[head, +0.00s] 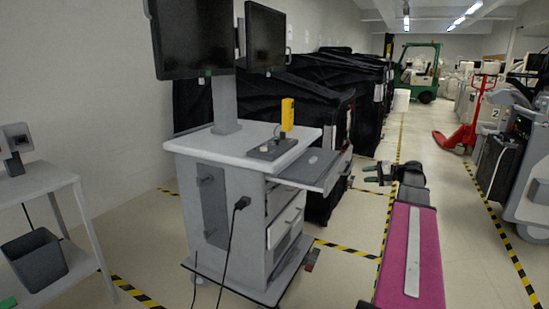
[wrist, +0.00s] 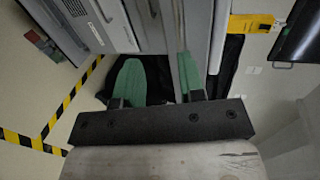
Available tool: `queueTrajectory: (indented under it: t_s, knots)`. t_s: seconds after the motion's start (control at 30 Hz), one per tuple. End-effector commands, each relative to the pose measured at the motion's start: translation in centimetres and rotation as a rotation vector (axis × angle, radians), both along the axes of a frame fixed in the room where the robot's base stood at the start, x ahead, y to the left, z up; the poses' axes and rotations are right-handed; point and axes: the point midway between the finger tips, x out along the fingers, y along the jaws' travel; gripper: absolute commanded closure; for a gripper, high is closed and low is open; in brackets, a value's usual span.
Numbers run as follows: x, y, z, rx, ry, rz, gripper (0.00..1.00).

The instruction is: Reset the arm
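My gripper (head: 369,174) is at the right of the head view, at the end of my pink arm link (head: 410,255), with its fingers turned left toward the cart. It is in the air to the right of the cart. In the wrist view the two green fingers of my gripper (wrist: 158,75) stand apart with nothing seen between them, so it is open and empty. The grey-white cart (head: 238,155) with two monitors stands left of my gripper, apart from it in the head view. The cart also fills the upper middle of the wrist view (wrist: 190,25).
A yellow device (head: 287,114) stands on the cart, beside a pulled-out side shelf (head: 311,170). Black-covered carts (head: 330,85) line the wall behind. A red pallet jack (head: 463,135) and machines are at right. Floor between yellow-black tape lines is free. A bin (head: 35,260) sits at left.

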Motion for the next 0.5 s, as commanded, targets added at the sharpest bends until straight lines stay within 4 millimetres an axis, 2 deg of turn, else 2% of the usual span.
queueTrajectory:
  t_s: [0.03,0.2,0.37,0.5]
  knots:
    - [-0.5,2.4,-1.7,-0.034,0.033,0.014,0.64]
    - [-2.2,9.9,-8.4,-0.211,0.163,0.07,0.64]
    - [-5.0,15.9,-14.2,-0.403,0.26,0.134,0.64]
    - [-8.1,20.3,-18.6,-0.582,0.32,0.197,0.64]
